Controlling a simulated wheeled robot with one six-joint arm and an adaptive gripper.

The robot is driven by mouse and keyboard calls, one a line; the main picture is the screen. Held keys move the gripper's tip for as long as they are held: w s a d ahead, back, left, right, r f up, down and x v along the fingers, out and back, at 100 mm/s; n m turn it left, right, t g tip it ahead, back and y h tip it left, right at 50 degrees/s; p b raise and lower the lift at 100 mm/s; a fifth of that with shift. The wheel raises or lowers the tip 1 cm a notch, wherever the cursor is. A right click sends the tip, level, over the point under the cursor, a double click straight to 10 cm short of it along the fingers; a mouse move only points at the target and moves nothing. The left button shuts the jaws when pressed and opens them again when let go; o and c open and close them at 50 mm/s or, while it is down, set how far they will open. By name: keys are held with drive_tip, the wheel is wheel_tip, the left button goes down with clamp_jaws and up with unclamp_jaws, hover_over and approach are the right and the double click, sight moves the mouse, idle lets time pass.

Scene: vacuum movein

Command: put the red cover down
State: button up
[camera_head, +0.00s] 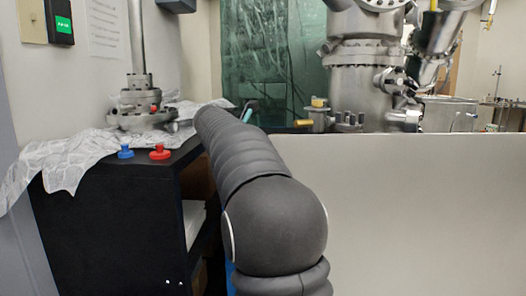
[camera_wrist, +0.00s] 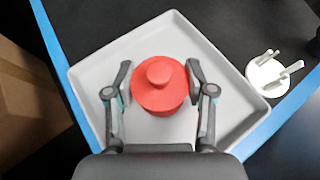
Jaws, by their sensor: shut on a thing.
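A round red cover (camera_wrist: 158,92) with a raised knob is in the middle of the wrist view. My gripper (camera_wrist: 159,75) is shut on it, one finger at each side. The cover is over a light grey square tray (camera_wrist: 88,78); I cannot tell whether it touches the tray floor. In the head view my arm hides the cover and the tray, and most of my gripper. A small red knobbed piece (camera_head: 160,152) and a blue one (camera_head: 125,152) stand on the black cabinet at the left.
A white round piece with pegs (camera_wrist: 268,76) lies right of the tray on a dark surface with blue edges (camera_wrist: 48,35). A brown box (camera_wrist: 25,105) is at the left. In the head view, a metal fitting (camera_head: 142,115) stands on crumpled foil (camera_head: 70,160); a large pale panel (camera_head: 420,210) fills the right.

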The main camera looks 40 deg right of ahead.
drive_tip(key=shift+f, duration=0.15)
drive_tip(key=o, duration=0.9)
drive_tip(key=shift+r, duration=0.3)
drive_tip(key=p+v, duration=0.1)
drive_tip(key=v, duration=1.1)
drive_tip(key=shift+s, duration=0.1)
